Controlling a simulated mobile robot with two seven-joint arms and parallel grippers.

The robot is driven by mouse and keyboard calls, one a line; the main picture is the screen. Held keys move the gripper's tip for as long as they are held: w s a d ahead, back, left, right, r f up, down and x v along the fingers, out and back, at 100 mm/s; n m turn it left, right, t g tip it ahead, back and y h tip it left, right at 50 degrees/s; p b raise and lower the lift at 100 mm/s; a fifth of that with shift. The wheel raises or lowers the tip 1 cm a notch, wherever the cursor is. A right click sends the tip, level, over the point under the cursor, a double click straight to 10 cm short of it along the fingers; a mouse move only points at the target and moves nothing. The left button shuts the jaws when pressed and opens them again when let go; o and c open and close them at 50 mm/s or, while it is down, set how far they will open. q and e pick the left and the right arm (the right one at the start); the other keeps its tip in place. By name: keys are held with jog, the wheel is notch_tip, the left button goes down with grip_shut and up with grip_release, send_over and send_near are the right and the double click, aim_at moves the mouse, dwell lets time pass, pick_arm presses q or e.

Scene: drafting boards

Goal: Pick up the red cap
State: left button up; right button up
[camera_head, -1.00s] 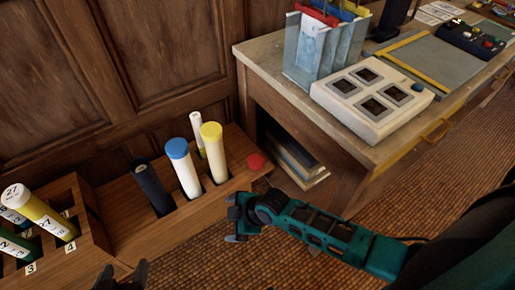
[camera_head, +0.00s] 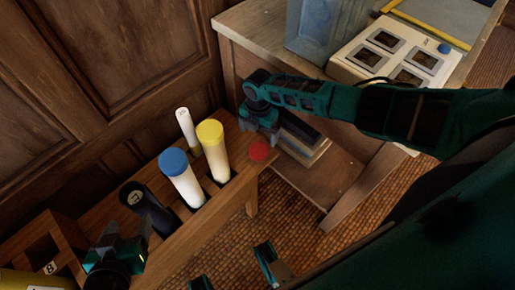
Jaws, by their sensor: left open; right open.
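The red cap (camera_head: 259,150) lies on the right end of the wooden tube rack (camera_head: 232,192). My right gripper (camera_head: 258,130) is open and empty, just behind and above the cap in the picture. Its fingers point down near the cap, but I cannot tell whether they touch it. My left gripper (camera_head: 126,240) is open at the lower left, in front of the dark tube (camera_head: 147,207), with nothing seen between its fingers.
A blue-capped tube (camera_head: 180,176), a yellow-capped tube (camera_head: 214,150) and a slim white tube (camera_head: 188,131) stand in the rack, left of the cap. The desk (camera_head: 258,32) is behind my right arm. Books (camera_head: 302,140) lie on its lower shelf.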

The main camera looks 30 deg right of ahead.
jog(key=b, duration=0.2)
send_over(258, 151)
jog(key=f, duration=0.5)
jog(key=shift+s, duration=0.2)
jog(key=shift+f, duration=0.5)
jog(key=f+b, duration=0.2)
jog(key=f, duration=0.1)
jog(key=f+b, duration=0.1)
jog(key=f, duration=0.1)
jog(key=shift+w, duration=0.25)
jog(key=shift+c, duration=0.6)
jog(key=c, duration=1)
jog(key=shift+o, duration=0.2)
jog(key=shift+r, duration=0.15)
